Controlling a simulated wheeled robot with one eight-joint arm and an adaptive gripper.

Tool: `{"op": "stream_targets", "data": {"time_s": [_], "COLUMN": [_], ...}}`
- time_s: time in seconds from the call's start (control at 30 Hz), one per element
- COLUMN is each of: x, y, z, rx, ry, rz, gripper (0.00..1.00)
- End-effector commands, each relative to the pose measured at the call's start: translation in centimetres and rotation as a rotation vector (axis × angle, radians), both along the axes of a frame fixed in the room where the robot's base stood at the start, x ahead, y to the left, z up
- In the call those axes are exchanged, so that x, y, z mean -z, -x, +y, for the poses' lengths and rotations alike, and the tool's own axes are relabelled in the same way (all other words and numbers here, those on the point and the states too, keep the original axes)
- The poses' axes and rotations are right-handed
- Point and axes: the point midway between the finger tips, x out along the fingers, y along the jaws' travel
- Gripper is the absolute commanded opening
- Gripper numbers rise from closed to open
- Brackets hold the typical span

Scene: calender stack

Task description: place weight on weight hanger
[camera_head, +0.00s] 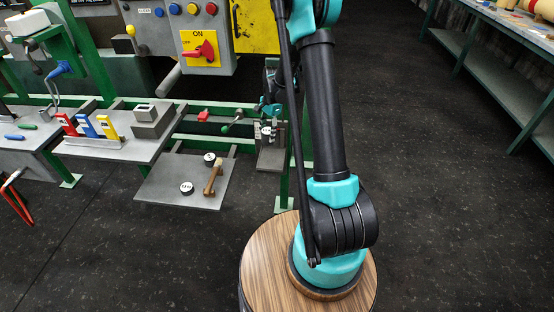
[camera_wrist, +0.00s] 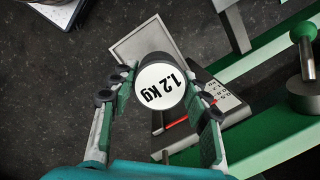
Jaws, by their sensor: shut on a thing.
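My gripper (camera_wrist: 163,88) is shut on a round weight with a white face marked "1.2 kg" (camera_wrist: 160,86), its fingers on either side of it. In the head view my gripper (camera_head: 268,108) is small and partly hidden by my arm, at the green frame. A grey square-edged plate (camera_wrist: 128,48), which looks like the weight hanger, shows beyond the weight in the wrist view. The weight covers part of it, so I cannot tell whether they touch. A scale with numbers (camera_wrist: 220,92) and a red pointer lie to the right of the weight.
Two other weights (camera_head: 187,187) (camera_head: 210,157) and a wooden-handled tool (camera_head: 212,178) lie on a low grey shelf (camera_head: 160,185). Green frame bars and a green-knobbed lever (camera_wrist: 303,35) stand close to my gripper. Dark floor (camera_head: 430,180) is clear to the right.

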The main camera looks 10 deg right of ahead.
Motion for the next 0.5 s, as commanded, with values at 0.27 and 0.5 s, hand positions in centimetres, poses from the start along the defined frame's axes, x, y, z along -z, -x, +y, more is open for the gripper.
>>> {"op": "stream_targets", "data": {"time_s": [0.27,0.5], "x": [2.2,5.2], "y": [0.0,0.0], "z": [-0.9,-0.9], "rx": [-0.003,-0.003], "ry": [-0.001,-0.001], "rz": [0.000,0.000], "gripper": [0.00,0.00]}}
